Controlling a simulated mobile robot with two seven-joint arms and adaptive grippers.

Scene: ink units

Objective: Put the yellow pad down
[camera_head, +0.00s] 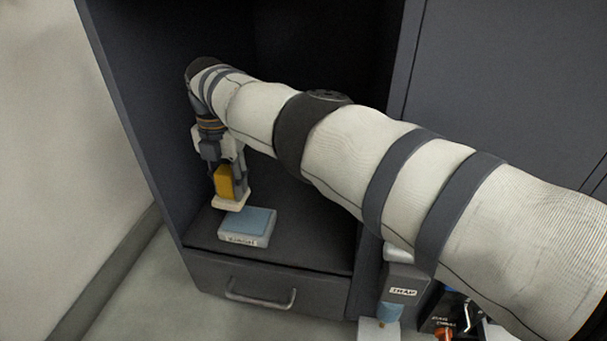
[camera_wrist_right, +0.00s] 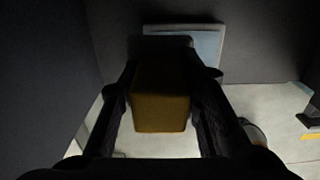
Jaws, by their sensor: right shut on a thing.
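My right gripper (camera_head: 226,184) is shut on the yellow pad (camera_head: 223,181), a yellow block with a pale base, inside the dark cabinet. The pad hangs roughly upright above the shelf, just behind and left of a blue-topped pad (camera_head: 250,221) with a white labelled front. In the right wrist view the yellow pad (camera_wrist_right: 161,100) sits between both dark fingers, and the blue-topped pad (camera_wrist_right: 207,43) lies past its end. Whether the yellow pad's base touches anything is hard to tell. My left gripper is in neither view.
The dark shelf (camera_head: 310,238) is bare right of the blue-topped pad. A drawer with a handle (camera_head: 260,301) is below it. The cabinet's left wall (camera_head: 140,125) stands close to the gripper. A grey labelled dispenser (camera_head: 402,291) and dark items stand at lower right.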

